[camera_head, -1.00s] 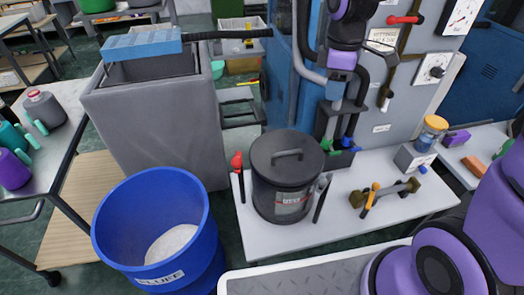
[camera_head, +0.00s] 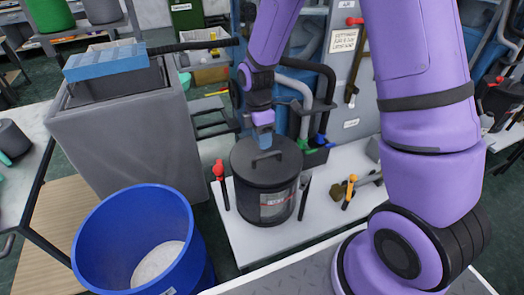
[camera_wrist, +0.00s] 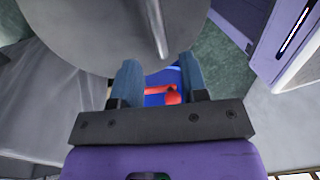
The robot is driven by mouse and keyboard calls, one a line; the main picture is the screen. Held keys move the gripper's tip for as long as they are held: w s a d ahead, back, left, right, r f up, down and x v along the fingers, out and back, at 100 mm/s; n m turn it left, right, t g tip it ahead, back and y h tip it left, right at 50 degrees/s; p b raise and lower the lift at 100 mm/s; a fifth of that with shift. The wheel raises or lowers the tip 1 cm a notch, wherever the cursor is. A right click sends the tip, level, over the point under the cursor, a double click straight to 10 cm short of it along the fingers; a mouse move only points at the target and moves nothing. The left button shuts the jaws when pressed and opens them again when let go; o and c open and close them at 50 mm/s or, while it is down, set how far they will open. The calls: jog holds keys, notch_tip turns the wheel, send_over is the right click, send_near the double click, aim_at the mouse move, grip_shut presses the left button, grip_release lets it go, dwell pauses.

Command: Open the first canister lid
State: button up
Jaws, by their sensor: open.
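The first canister (camera_head: 265,195) is a dark grey cylinder with a label, upright on the white bench. Its round lid (camera_head: 285,165) with a bar handle (camera_head: 267,155) sits on top. My gripper (camera_head: 263,139) points down just above the lid, close to the handle. In the wrist view, its blue-grey fingers (camera_wrist: 160,72) are apart with nothing held between them. The lid (camera_wrist: 100,25) fills the top of that view, and the handle (camera_wrist: 157,30) lies beyond the fingertips, roughly in line with the gap. Whether the fingers touch anything cannot be told.
A red-topped tool (camera_head: 219,172) stands left of the canister, and a dark tool (camera_head: 304,195) stands right. A blue bin (camera_head: 120,235) is at front left, beside a grey hopper (camera_head: 135,135). Pipes (camera_head: 325,85) rise behind. An orange-handled tool (camera_head: 349,192) lies to the right.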

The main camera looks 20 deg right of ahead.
aim_at(263, 151)
jog(key=shift+s+f, duration=0.25)
jog(key=shift+f, duration=0.9)
jog(key=shift+s+f, duration=0.2)
jog(key=shift+f, duration=0.95)
grip_shut()
